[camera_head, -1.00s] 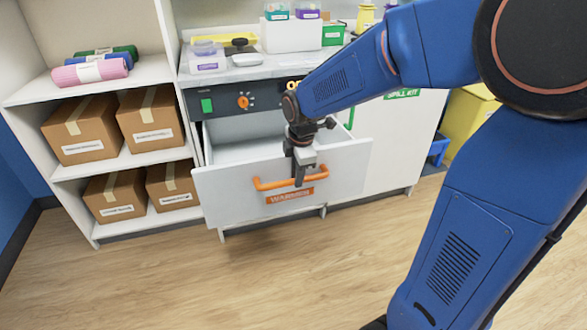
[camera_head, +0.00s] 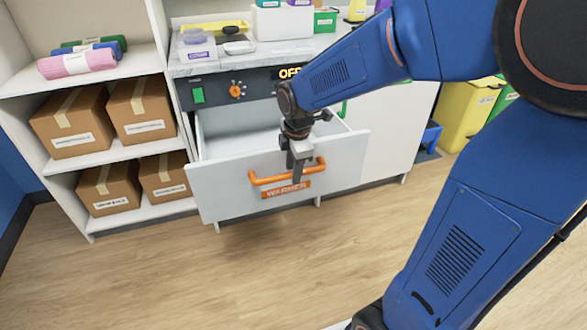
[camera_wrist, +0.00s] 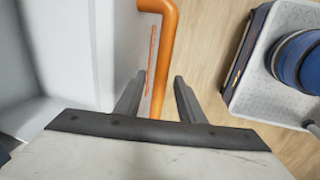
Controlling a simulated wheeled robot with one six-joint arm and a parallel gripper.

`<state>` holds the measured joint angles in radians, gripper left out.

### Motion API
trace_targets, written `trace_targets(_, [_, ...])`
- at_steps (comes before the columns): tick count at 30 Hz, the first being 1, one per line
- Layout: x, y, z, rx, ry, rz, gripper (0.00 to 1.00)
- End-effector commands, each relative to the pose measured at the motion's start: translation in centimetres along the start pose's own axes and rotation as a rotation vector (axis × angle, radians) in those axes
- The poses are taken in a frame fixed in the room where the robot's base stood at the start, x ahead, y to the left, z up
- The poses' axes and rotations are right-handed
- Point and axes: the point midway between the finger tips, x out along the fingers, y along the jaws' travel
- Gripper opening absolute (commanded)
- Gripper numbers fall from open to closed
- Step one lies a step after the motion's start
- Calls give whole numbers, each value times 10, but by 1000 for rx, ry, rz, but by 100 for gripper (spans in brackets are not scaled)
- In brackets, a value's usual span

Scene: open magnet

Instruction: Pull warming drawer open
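The warming drawer (camera_head: 225,188) has a white front with an orange bar handle (camera_head: 268,179) and an orange "WARMER" label (camera_head: 287,190). It stands pulled out of the counter unit, with its pale inside visible behind the front. My gripper (camera_head: 296,174) is at the handle's right half, pointing down. In the wrist view my gripper (camera_wrist: 161,80) has its two fingers apart, one on each side of the orange handle (camera_wrist: 162,50). Gaps seem to show beside the bar; contact with either finger is unclear.
A dark control panel (camera_head: 256,87) with a green switch and orange knob sits above the drawer. Shelves with cardboard boxes (camera_head: 75,125) stand left. A yellow bin (camera_head: 462,115) and blue bin (camera_head: 431,134) are right. The wooden floor (camera_head: 240,270) before the drawer is clear.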

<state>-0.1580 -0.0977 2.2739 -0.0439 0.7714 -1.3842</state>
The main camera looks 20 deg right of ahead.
Motion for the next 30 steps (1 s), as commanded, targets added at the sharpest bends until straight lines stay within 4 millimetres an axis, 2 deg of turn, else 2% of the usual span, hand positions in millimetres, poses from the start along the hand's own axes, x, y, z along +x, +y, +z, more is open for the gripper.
trace_targets(4, [-4,0,0,0,0,1,36])
trace_targets(8, [-18,1,0,0,0,3,36])
trace_targets(24, [-123,0,0,-1,1,3,36])
trace_targets(30, [-155,0,0,0,0,2,36])
